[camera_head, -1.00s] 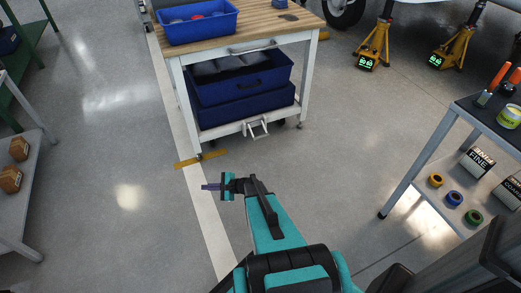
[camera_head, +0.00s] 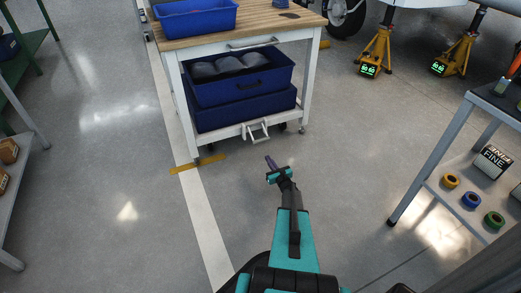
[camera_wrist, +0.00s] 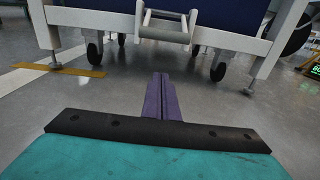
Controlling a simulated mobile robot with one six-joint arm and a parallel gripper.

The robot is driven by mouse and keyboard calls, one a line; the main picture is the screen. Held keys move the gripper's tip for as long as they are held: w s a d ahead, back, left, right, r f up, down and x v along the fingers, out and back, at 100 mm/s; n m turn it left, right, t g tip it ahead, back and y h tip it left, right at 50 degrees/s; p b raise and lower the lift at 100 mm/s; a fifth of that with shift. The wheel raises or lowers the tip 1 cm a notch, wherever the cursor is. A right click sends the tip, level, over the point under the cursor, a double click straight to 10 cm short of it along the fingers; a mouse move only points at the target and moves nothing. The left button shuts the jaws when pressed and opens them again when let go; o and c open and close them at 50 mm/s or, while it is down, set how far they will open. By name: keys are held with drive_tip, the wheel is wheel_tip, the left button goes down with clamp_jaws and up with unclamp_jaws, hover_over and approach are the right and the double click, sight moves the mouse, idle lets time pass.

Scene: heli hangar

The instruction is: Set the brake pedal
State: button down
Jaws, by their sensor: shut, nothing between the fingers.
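The brake pedal (camera_head: 256,131) is a pale metal bracket at the bottom front of the white cart (camera_head: 240,132). In the wrist view the fingertips (camera_wrist: 161,78) point toward the cart, below the pedal.
The cart holds blue bins (camera_head: 240,86) and stands on casters and feet. A yellow floor mark (camera_head: 198,164) lies at its front left foot. A grey shelf (camera_head: 440,190) with tape rolls stands at right. Yellow jacks (camera_head: 376,50) stand at back right. Floor before the cart is clear.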

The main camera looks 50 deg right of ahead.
drive_tip(key=shift+w, duration=0.15)
drive_tip(key=b+x, duration=0.3)
drive_tip(key=x, duration=0.7)
drive_tip(key=shift+s+a+r+b, duration=0.1)
drive_tip(key=shift+s+r+b, duration=0.15)
drive_tip(key=shift+r, duration=0.35)
drive_tip(key=shift+s+a+r+b, duration=0.15)
drive_tip(key=shift+r+b, duration=0.15)
drive_tip(key=shift+r, duration=0.35)
drive_tip(key=shift+s+a+r+b, duration=0.1)
drive_tip(key=shift+s+r+b, duration=0.15)
drive_tip(key=shift+r, duration=0.35)
drive_tip(key=shift+d, duration=0.1)
drive_tip(key=shift+r, duration=0.1)
drive_tip(key=shift+w+r+p, duration=0.1)
drive_tip(key=shift+p, duration=0.3)
